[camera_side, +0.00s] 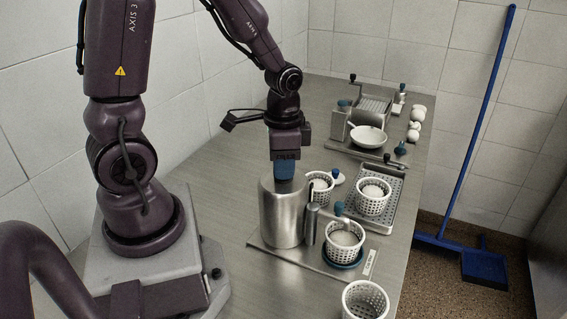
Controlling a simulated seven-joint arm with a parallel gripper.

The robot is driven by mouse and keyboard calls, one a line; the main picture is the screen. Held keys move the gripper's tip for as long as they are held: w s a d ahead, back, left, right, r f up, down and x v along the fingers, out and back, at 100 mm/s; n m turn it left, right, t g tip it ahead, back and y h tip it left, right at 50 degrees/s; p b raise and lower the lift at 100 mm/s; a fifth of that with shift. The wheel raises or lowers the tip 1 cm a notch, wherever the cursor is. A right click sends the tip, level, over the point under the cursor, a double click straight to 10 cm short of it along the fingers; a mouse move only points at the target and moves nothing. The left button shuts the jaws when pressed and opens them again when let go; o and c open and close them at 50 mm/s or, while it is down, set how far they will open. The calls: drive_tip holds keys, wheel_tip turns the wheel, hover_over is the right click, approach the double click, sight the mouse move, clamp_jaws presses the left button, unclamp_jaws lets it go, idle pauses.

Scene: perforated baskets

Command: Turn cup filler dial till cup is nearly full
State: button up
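The cup filler is a metal cylinder (281,218) on a flat plate, with a smaller upright metal part (310,222) on its right side. A white perforated cup (345,239) stands upright on a round blue base (343,259) on the same plate. Pale contents show inside it below the rim. A small blue knob (339,208) shows at the cup's back rim. My gripper (284,172) points down at the top of the cylinder. Its blue end overlaps the cylinder's top edge, so contact and finger opening cannot be told. No separate dial is clearly visible there.
Another perforated basket (365,302) stands at the front. Two more, one on the left (319,189) and one on a perforated tray (399,207), stand behind the filler. A white bowl (368,137) and several white eggs (415,125) are farther back.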

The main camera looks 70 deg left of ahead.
drive_tip(key=shift+o, duration=1.4)
wheel_tip(320, 180, up, 13)
drive_tip(key=s+d+r+n+t, duration=0.3)
drive_tip(key=s+d+r+t, duration=0.1)
drive_tip(key=s+d+t, duration=0.1)
drive_tip(key=shift+s+d+r+t, duration=0.35)
drive_tip(key=shift+s+d, duration=0.25)
drive_tip(key=shift+d, duration=0.25)
